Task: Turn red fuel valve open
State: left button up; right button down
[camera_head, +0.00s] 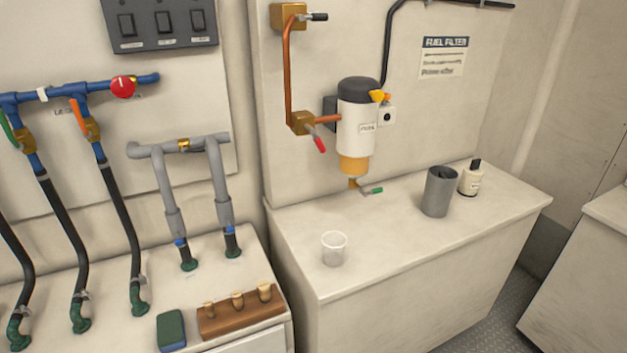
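The red-handled fuel valve (317,140) sits on a brass body (302,123) at the lower end of a copper pipe, just left of the fuel filter (357,125). Its red lever slants down and to the right, out of line with the short copper pipe to the filter. A round red knob (123,87) is on the blue pipe manifold at the left. A black-handled valve (316,17) is at the top of the copper pipe. A green-handled drain (371,191) is under the filter. Neither gripper shows in this view.
A clear cup (334,248), a grey cup (439,191) and a small bottle (471,178) stand on the white counter (400,262) below the filter. A wooden plug block (240,312) and a green sponge (171,330) lie on the left ledge. Dark floor shows at right.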

aim_at(317, 140)
jog(key=u, duration=1)
jog(key=i, duration=0.75)
jog(key=z, duration=0.95)
